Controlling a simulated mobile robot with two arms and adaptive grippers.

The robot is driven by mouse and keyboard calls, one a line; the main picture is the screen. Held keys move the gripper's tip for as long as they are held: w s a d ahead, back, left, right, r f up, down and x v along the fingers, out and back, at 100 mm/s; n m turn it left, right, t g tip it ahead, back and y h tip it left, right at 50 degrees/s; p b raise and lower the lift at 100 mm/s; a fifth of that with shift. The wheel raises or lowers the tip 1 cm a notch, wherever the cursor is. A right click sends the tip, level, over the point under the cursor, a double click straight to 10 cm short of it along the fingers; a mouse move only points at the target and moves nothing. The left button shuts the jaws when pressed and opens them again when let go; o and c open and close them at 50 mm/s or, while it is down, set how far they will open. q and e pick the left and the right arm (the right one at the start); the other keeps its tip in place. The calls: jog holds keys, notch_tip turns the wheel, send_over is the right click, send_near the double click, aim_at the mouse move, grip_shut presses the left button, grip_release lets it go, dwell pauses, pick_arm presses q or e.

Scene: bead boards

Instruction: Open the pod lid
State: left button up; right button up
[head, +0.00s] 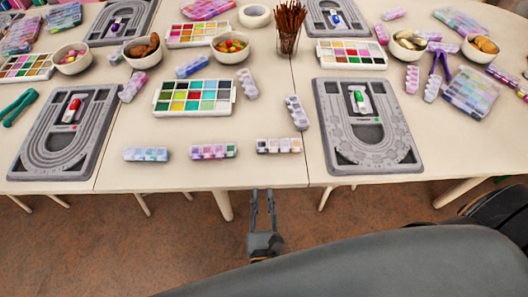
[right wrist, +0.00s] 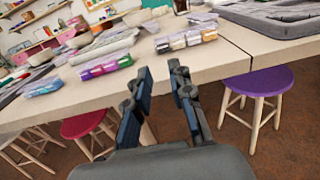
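Three small bead pods with clear lids lie in a row along the table's front edge: a blue-white one (head: 146,154), a pink and green one (head: 214,151) and a dark and pale one (head: 279,146). In the right wrist view the row shows as a blue pod (right wrist: 43,87), a pink pod (right wrist: 104,66) and a multicoloured pod (right wrist: 186,38). Their lids look down, but are too small to be sure. My right gripper (head: 262,194) is open and empty, in front of the table edge below the dark and pale pod. Its fingers (right wrist: 158,78) stand apart. My left gripper is not in view.
Grey bead boards (head: 25,165) and (head: 335,150) flank the row on the table. A white bead tray (head: 156,105) and more pods lie behind it. In the right wrist view, a purple stool (right wrist: 258,82) and a red stool (right wrist: 84,124) stand by the table.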

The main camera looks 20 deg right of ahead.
aim_at(262, 152)
jog(key=p+x, duration=0.1)
jog(key=x, duration=0.9)
jog(key=shift+w+d, duration=0.15)
jog(key=shift+x, duration=0.85)
jog(key=shift+f, duration=0.1)
jog(key=shift+p, duration=0.3)
grip_shut()
